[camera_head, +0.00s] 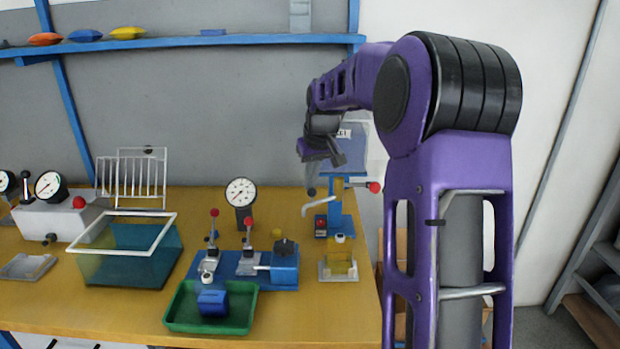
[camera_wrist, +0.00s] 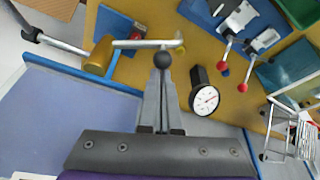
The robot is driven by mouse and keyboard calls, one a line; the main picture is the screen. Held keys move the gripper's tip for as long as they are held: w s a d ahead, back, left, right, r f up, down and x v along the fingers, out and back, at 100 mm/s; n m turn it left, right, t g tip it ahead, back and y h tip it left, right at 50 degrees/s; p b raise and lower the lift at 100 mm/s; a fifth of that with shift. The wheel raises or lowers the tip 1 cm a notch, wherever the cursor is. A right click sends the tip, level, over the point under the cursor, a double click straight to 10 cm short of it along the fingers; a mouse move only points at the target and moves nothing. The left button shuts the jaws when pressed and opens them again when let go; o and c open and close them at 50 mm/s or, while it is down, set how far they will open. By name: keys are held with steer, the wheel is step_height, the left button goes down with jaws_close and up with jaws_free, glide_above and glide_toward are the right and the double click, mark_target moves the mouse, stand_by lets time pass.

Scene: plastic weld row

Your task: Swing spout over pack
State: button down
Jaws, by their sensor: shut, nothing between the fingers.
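The spout (camera_head: 318,205) is a pale bent metal tube at the left of a blue stand with a yellow body (camera_head: 336,190). In the wrist view the spout (camera_wrist: 140,44) runs rightward from the yellow body (camera_wrist: 100,56), crossing just beyond the fingertips. A yellow translucent block, seemingly the pack (camera_head: 341,264), sits in a pale holder in front of the stand. I cannot make it out in the wrist view. My gripper (camera_head: 311,181) is shut and empty above the spout. At its fingertips (camera_wrist: 161,78) shows a dark ball; contact with the spout is unclear.
A gauge (camera_head: 241,192) stands left of the spout, with red-knobbed clamps on a blue base (camera_head: 285,264) before it. A green tray (camera_head: 246,322) holds a blue part. A red-tipped lever (camera_head: 373,187) juts right from the stand. A teal bin (camera_head: 109,264) is at left.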

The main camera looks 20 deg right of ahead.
steer(key=shift+s, duration=0.15)
steer(key=shift+s+d+r+n+y+p, duration=0.1)
steer(key=shift+s+n+y+p, duration=0.25)
steer(key=shift+n, duration=0.35)
steer(key=shift+s+d+r+n+y+p, duration=0.15)
steer(key=shift+s+n+p, duration=0.25)
steer(key=shift+n, duration=0.3)
steer(key=s+d+n+p, duration=0.1)
steer(key=n, duration=0.1)
steer(key=s+d+n+g+y+p, duration=0.1)
steer(key=s+n, duration=0.1)
steer(key=s+d+n+y, duration=0.1)
steer(key=n, duration=0.2)
steer(key=shift+s+f+g+p, duration=0.2)
steer(key=shift+g+p, duration=0.1)
steer(key=shift+p, duration=0.1)
steer(key=shift+d, duration=0.1)
